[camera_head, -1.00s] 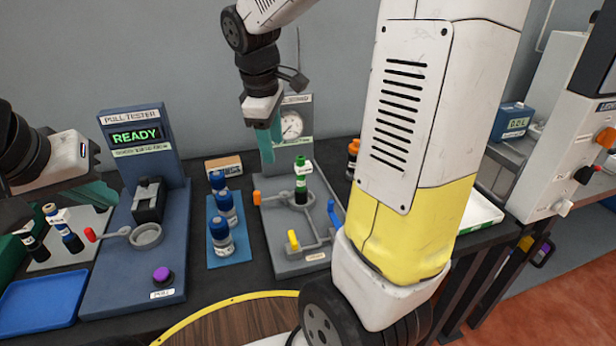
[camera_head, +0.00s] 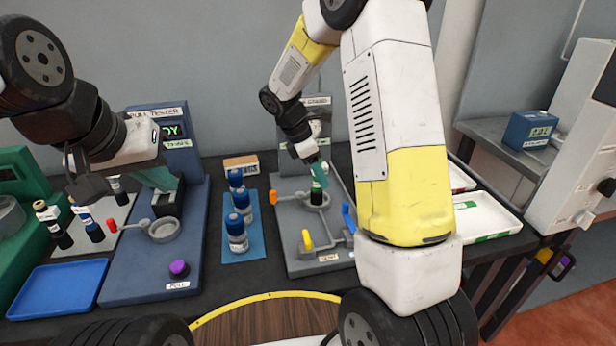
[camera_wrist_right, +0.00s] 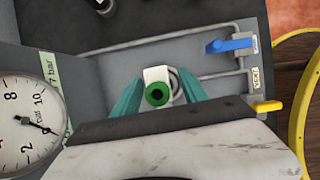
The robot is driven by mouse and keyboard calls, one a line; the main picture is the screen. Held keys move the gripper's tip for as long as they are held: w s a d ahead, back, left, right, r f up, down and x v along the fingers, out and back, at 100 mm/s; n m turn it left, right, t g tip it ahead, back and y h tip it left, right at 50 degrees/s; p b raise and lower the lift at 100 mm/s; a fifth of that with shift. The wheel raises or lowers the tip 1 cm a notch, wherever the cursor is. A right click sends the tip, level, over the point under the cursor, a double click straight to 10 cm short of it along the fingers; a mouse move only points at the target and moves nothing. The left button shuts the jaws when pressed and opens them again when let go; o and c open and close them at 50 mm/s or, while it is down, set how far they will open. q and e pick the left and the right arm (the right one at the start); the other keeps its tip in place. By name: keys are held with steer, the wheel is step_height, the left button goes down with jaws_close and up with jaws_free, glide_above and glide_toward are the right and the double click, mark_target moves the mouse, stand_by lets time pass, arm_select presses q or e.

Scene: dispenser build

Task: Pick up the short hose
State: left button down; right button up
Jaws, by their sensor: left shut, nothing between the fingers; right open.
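A short black hose piece with a green top (camera_head: 317,196) stands upright in the ring of the grey gauge stand (camera_head: 290,240). My right gripper (camera_head: 319,174) is open at its top and hides part of it. In the right wrist view, its green end and white fitting (camera_wrist_right: 157,95) lie between my open teal fingers (camera_wrist_right: 160,103); I cannot tell whether they touch. My left gripper (camera_head: 162,178) is shut and empty, in front of the pull tester's clamp. I cannot tell which piece the task calls the short hose.
Several blue-topped pieces (camera_head: 238,232) stand on a blue mat (camera_head: 243,256). Several dark pieces (camera_head: 60,235) stand on a grey mat at left, behind an empty blue tray (camera_head: 58,290). The blue pull tester (camera_head: 140,275) stands between. White trays (camera_head: 485,218) are at right.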

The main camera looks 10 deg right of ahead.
steer(key=shift+x, duration=1.1)
jaws_close()
stand_by(0.6)
